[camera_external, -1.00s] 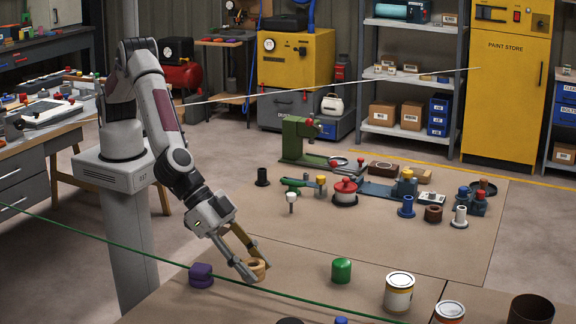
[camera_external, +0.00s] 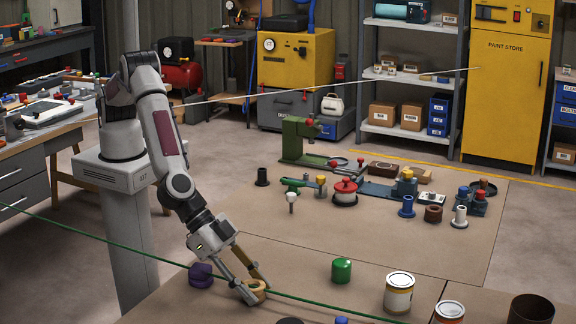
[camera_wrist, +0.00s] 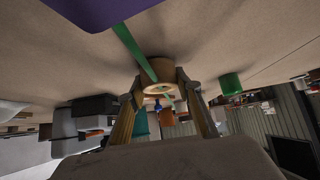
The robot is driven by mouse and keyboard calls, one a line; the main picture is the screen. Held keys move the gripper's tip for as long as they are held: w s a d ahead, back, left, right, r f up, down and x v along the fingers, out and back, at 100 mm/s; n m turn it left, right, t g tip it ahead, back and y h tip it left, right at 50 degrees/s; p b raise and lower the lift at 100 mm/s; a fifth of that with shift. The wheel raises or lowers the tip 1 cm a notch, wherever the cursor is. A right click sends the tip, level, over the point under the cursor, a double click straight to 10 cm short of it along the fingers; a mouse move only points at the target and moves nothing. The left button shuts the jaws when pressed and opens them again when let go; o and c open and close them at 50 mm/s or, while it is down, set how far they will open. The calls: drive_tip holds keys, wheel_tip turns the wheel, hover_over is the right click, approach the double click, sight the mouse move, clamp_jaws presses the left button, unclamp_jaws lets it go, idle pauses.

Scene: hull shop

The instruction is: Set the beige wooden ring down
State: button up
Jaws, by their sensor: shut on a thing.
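The beige wooden ring (camera_external: 257,287) is between the fingertips of my gripper (camera_external: 256,290), low over the front brown table in the external view. My gripper is shut on it. In the wrist view the ring (camera_wrist: 157,76) shows between the two fingertips, with its hole visible. It looks at or very near the table surface; I cannot tell whether it touches. A green line passes by the ring in both views.
A purple piece (camera_external: 201,275) stands just left of the gripper. A green cylinder (camera_external: 341,270) and a paint can (camera_external: 399,293) stand to the right. The green line (camera_external: 120,245) runs across the front. Bare table (camera_external: 300,265) lies between the ring and the green cylinder.

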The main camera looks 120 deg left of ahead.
drive_tip(key=shift+f, duration=0.2)
idle(0.3)
drive_tip(key=o, duration=1.2)
drive_tip(key=shift+r, duration=0.15)
drive_tip(key=shift+s+r, duration=0.45)
drive_tip(key=shift+r, duration=0.05)
drive_tip(key=shift+v, duration=5.3)
